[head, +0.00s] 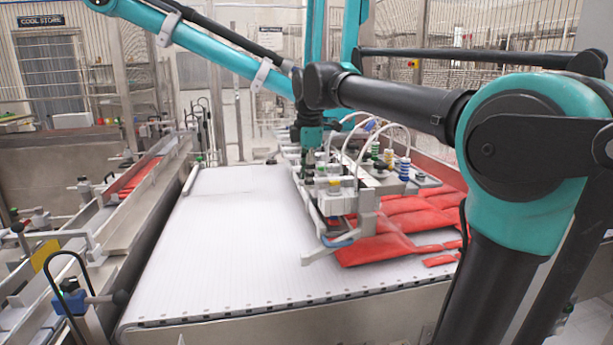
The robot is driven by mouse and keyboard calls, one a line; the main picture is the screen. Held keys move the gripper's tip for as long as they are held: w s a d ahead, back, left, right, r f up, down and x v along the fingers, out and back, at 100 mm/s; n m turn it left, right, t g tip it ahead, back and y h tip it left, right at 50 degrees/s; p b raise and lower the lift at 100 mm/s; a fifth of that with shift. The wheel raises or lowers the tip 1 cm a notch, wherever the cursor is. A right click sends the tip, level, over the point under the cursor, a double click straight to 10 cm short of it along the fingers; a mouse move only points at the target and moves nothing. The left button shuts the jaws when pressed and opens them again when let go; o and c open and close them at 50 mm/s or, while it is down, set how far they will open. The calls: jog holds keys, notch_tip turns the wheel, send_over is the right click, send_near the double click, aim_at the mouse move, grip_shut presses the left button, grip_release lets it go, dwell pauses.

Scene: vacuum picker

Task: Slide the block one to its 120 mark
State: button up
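The vacuum picker's tool head (345,188) hangs over the right half of a white belt. It carries grey and white blocks, thin hoses and spring-loaded suction stems with blue, green and yellow parts. A pale block (367,208) stands at its near right end, above the red packs. I cannot tell which block is block one. No numbers or 120 mark are readable at this size. I cannot make out my gripper anywhere in the head view.
Red packs (372,249) lie on the right of the white belt (215,240), whose left part is clear. Teal and black arm links cross above and at the right. A side conveyor with metal rails (150,215) runs along the left. Mesh fencing (260,30) stands behind.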

jog(key=shift+r, duration=0.1)
notch_tip(320, 180, up, 12)
jog(key=s, duration=0.2)
jog(key=shift+d+f, duration=0.2)
jog(key=shift+d, duration=0.05)
jog(key=shift+s, duration=0.2)
dwell(0.3)
